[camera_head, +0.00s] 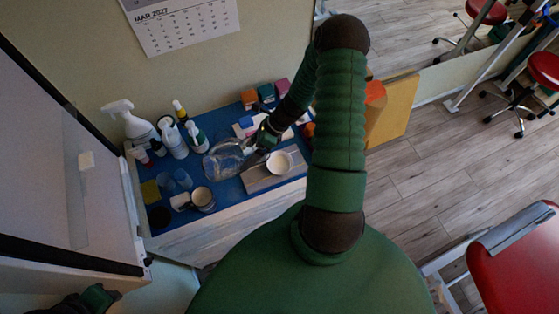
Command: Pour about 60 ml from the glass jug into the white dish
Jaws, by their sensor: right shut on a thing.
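The clear glass jug (226,160) is over the blue counter top, left of the white dish (280,162). My right gripper (256,144) is shut on the jug at its right side. The jug looks tilted, but its exact angle and the liquid level cannot be made out. The white dish sits upright on a grey board (258,183), just right of and below my right gripper. A dark and green part of my left arm shows at the bottom left edge; its gripper (98,299) is too unclear to read.
The blue counter (228,190) carries a white spray bottle (133,124), several other bottles, blue cups (182,178), a light mug (202,198) and coloured boxes (266,92). A pale cabinet door (60,180) stands at left.

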